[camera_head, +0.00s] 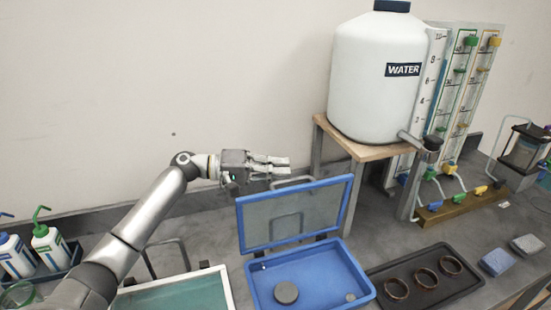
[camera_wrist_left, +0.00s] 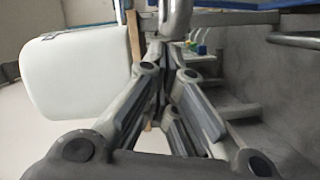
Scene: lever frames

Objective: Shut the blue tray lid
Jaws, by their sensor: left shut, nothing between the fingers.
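The blue tray (camera_head: 347,262) sits on the grey bench in the head view, with a grey disc (camera_head: 287,292) and a smaller round piece (camera_head: 351,297) inside it. Its lid (camera_head: 262,233), a blue frame around a grey panel, stands raised at the tray's back edge, leaning slightly back. A grey handle shows at the lid's top edge. My left gripper (camera_head: 288,165) is just above and behind the lid's top edge, shut and empty, with its fingers pointing right. Whether it touches the handle cannot be told. My right gripper is not in view.
A white water tank (camera_head: 375,75) stands on a wooden-topped stand (camera_head: 366,151) right of the lid. A dark tray (camera_head: 420,296) with brown rings lies right of the blue tray. A teal-panelled tray (camera_head: 185,298) lies left. Wash bottles (camera_head: 49,243) stand far left.

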